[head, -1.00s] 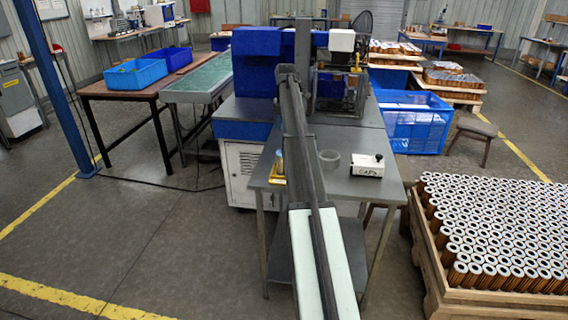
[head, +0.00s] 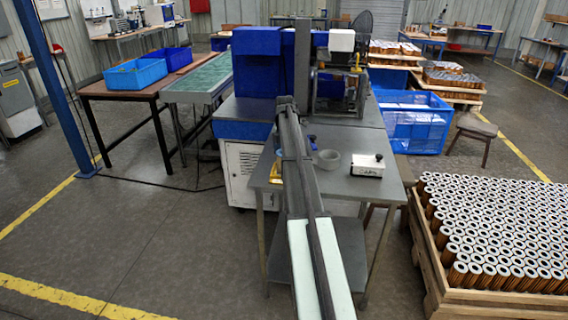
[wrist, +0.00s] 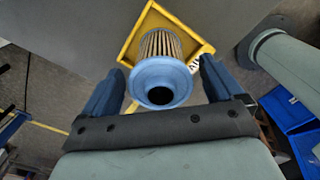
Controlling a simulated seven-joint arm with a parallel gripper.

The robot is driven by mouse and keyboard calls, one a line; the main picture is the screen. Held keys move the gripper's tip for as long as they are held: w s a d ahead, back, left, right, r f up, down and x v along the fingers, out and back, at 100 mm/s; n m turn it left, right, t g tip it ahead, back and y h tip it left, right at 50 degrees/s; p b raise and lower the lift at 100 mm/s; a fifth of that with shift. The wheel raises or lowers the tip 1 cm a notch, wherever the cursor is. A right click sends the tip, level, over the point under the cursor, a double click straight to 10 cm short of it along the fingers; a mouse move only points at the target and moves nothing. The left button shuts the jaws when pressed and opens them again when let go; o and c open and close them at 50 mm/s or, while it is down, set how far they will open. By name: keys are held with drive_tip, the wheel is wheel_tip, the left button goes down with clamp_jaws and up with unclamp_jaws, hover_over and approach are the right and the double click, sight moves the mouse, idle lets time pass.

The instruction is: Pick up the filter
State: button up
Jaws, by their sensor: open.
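The filter (wrist: 161,68) shows in the wrist view, with a blue ring-shaped end cap, a dark central hole and a tan pleated body. It is at a yellow holder (wrist: 133,46), which also shows in the head view (head: 275,174) beside my arm. My gripper (wrist: 162,75) is open, with one blue finger on each side of the filter. Gaps show between the fingers and the cap; I cannot tell how deep the filter sits between them. In the head view my arm hides the filter.
A machine (head: 256,62) stands behind. A crate of many cartridges (head: 430,255) is at the right.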

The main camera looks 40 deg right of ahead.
wheel_tip(320, 180, down, 2)
drive_tip(key=shift+f, duration=0.1)
drive_tip(key=c, duration=1)
